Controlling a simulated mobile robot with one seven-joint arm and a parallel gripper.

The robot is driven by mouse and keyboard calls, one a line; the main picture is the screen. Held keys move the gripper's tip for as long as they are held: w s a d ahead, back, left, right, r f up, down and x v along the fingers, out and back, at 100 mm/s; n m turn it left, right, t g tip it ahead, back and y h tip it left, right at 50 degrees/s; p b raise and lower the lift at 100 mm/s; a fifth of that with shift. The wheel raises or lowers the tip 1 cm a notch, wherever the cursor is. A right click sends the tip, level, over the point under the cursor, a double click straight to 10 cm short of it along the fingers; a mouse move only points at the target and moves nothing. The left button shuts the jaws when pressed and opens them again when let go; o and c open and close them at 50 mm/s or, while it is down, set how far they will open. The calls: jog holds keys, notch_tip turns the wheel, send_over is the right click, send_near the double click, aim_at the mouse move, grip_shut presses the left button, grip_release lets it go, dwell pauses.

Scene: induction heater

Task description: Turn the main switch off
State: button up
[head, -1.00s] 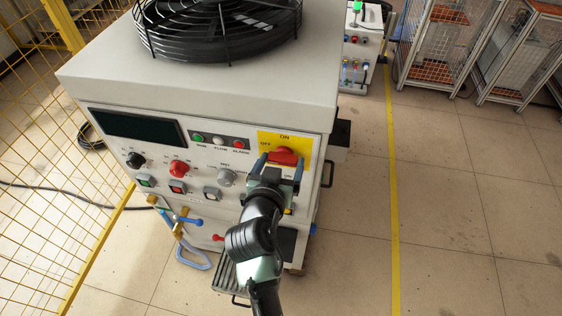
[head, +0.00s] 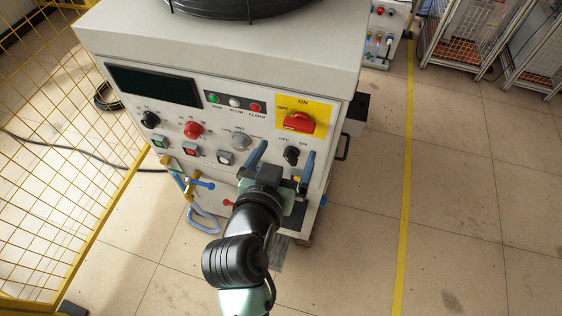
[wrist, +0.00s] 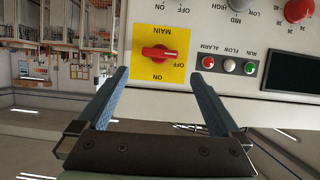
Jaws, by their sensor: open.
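The main switch (head: 298,122) is a red rotary handle on a yellow plate at the panel's upper right. Its handle lies roughly sideways, and a pale mark on it points to the OFF side. In the wrist view the switch (wrist: 159,53) appears upside down, with ON below and OFF at the right. My gripper (head: 287,149) is open and empty, with its blue fingers spread. It is below the switch in the head view and apart from it. In the wrist view the fingers (wrist: 158,73) frame the plate from below, with nothing between them.
A black OFF/ON knob (head: 291,155) shows between my fingers in the head view. Other knobs, including a red one (head: 194,130), and a dark display (head: 153,85) are to the left. A yellow mesh fence (head: 60,160) stands at the left.

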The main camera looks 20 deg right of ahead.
jog(key=shift+v, duration=1.3)
